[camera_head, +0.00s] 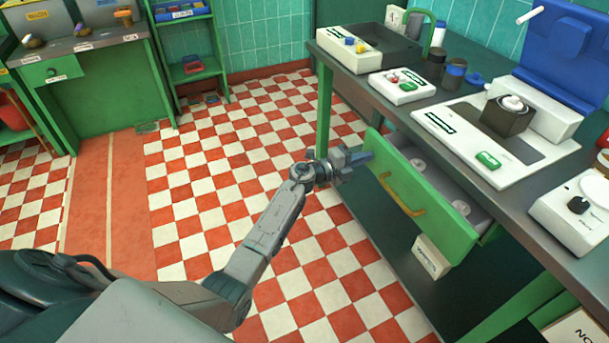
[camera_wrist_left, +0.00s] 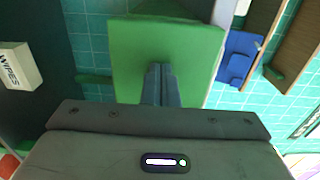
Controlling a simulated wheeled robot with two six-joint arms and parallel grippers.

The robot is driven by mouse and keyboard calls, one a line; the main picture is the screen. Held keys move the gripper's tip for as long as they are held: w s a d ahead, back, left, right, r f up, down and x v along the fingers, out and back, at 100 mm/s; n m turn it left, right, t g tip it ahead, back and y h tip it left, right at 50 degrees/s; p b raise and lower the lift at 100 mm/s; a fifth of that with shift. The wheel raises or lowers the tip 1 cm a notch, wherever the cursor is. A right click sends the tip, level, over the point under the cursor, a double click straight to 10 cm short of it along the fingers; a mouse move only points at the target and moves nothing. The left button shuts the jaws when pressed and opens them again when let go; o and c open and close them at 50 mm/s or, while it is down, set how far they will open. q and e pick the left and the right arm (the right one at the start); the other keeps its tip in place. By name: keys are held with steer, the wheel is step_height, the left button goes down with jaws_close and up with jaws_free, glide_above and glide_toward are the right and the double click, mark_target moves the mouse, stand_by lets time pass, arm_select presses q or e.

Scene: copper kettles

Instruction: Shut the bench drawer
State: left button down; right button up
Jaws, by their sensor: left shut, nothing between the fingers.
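The bench drawer (camera_head: 424,205) is pulled open from under the right-hand bench. It has a green front with a yellow bar handle (camera_head: 402,196), and pale round items lie inside. My left gripper (camera_head: 362,157) is shut and empty at the far upper corner of the drawer front, away from the handle. In the left wrist view the shut fingers (camera_wrist_left: 160,82) point at a green panel (camera_wrist_left: 120,50), which looks like the drawer front. I cannot tell whether they touch it. My right gripper is not in view.
The dark bench top (camera_head: 395,108) holds a white tray, a scale and a blue machine (camera_head: 560,45). A white box (camera_head: 431,258) stands below the drawer; a WIPES box (camera_wrist_left: 18,66) shows in the wrist view. The checkered floor (camera_head: 230,170) left of the drawer is clear.

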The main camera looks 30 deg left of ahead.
arm_select(q)
steer(key=b+x, duration=0.1)
steer(key=x, duration=0.6)
steer(key=shift+w+d+f, duration=0.1)
steer(key=shift+w+d, duration=0.1)
steer(key=shift+w, duration=0.05)
steer(key=shift+w+d, duration=0.2)
steer(key=shift+w, duration=0.05)
steer(key=shift+w+r+b, duration=0.1)
steer(key=shift+r+b, duration=0.15)
steer(key=shift+b, duration=0.05)
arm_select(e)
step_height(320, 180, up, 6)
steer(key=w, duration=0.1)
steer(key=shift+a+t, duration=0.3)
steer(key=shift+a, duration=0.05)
